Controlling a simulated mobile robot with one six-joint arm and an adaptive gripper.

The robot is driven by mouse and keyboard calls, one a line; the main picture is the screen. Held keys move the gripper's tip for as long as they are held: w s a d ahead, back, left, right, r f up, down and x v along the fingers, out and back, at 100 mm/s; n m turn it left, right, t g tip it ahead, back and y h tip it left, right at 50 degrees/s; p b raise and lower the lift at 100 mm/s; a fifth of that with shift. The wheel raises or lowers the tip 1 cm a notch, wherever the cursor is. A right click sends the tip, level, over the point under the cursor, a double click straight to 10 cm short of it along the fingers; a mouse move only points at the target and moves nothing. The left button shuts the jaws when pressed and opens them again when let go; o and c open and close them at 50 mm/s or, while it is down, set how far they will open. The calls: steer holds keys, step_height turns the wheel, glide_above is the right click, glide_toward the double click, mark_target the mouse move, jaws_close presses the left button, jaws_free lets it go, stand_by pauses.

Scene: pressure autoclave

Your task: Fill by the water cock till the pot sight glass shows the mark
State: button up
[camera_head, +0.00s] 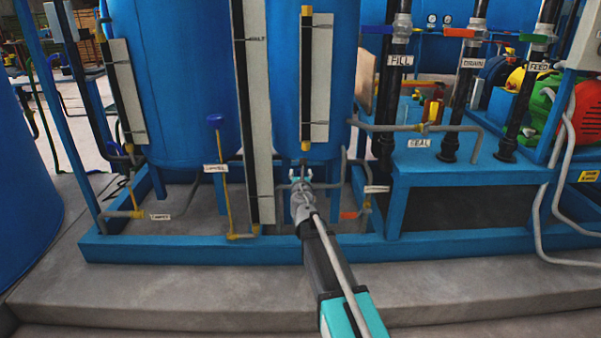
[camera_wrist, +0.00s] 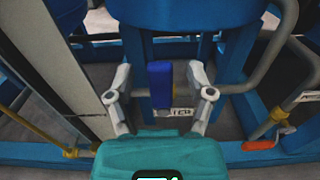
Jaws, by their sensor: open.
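A blue upright handle (camera_wrist: 160,84) stands in front of a partly covered label ending in "TER" (camera_wrist: 176,112); I take it for the water cock. My gripper (camera_wrist: 160,76) is open around this handle, a finger on either side with visible gaps. In the head view my gripper (camera_head: 301,179) is low, below the middle blue vessel (camera_head: 283,100), and hides the cock. That vessel carries a sight glass (camera_head: 307,75), a dark tube with yellow ends on a pale board. Another sight glass (camera_head: 124,90) is on the left vessel. I cannot read a level or mark in either.
An orange-red lever (camera_wrist: 260,145) is on piping right of my gripper. A yellow-stemmed valve with a blue knob (camera_head: 216,121) stands to the left. A tall pale board (camera_head: 253,130) is close on the left. A blue frame rail (camera_head: 160,248) runs along the front.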

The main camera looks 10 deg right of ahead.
steer(key=shift+w+d, duration=0.1)
steer(key=shift+w, duration=0.65)
jaws_close()
